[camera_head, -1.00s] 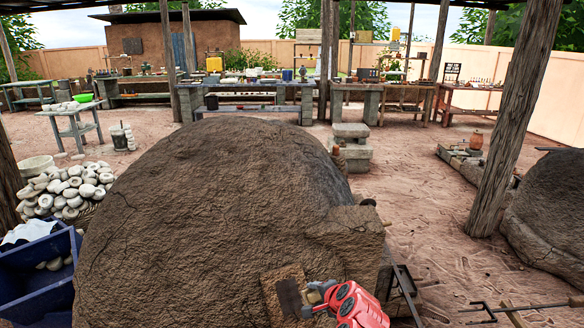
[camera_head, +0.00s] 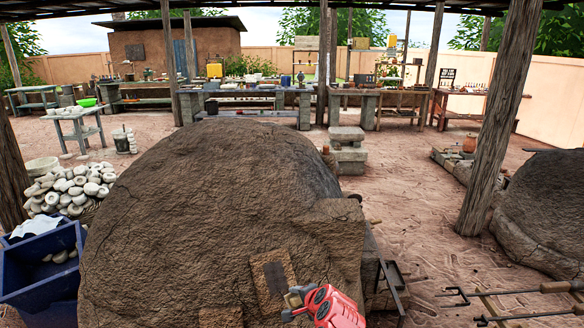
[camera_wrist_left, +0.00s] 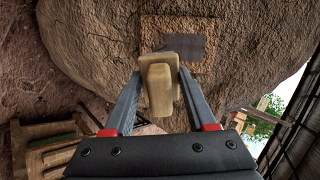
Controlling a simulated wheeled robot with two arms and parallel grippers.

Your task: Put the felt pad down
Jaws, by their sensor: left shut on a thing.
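The felt pad (camera_wrist_left: 159,86) is a tan, thick, block-like piece seen in the left wrist view. My left gripper (camera_wrist_left: 158,100) is shut on it, with one finger on each side. In the head view my left gripper (camera_head: 294,299) is at the bottom centre, red, in front of the domed mud kiln (camera_head: 210,190). The pad is small and hard to make out there. Beyond the gripper, a lighter square patch with a dark rectangle (camera_head: 274,277) lies on the kiln's face. Whether the pad touches anything cannot be told. My right gripper is not in view.
A metal frame (camera_head: 393,286) stands right of the kiln. Long tools (camera_head: 520,292) lie at the lower right. A blue bin (camera_head: 40,270) and a heap of pale stones (camera_head: 70,190) are at the left. A wooden post (camera_head: 497,130) stands at the right. Workbenches line the back.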

